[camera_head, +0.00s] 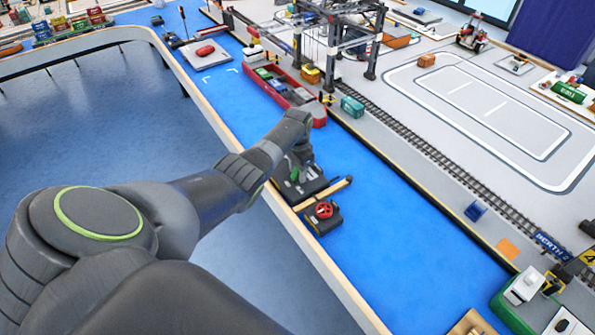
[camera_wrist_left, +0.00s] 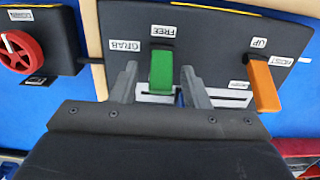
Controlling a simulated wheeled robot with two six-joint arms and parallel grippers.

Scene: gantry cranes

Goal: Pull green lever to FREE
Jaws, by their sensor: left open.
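The green lever (camera_wrist_left: 161,72) stands on a dark control panel (camera_wrist_left: 215,30) in the left wrist view, with a FREE label above it and a GRAB label to its left. My left gripper (camera_wrist_left: 160,84) is open, with one finger on each side of the green lever. I cannot tell whether the fingers touch it. In the head view my left gripper (camera_head: 296,168) is over the panel by the blue table edge, and the arm hides much of it. My right gripper is not in view.
An orange lever (camera_wrist_left: 263,86) with an UP label stands right of the green one. A box with a red wheel (camera_wrist_left: 18,52) is at the left; the red wheel also shows in the head view (camera_head: 323,210). A red ship (camera_head: 285,92) lies beyond the panel.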

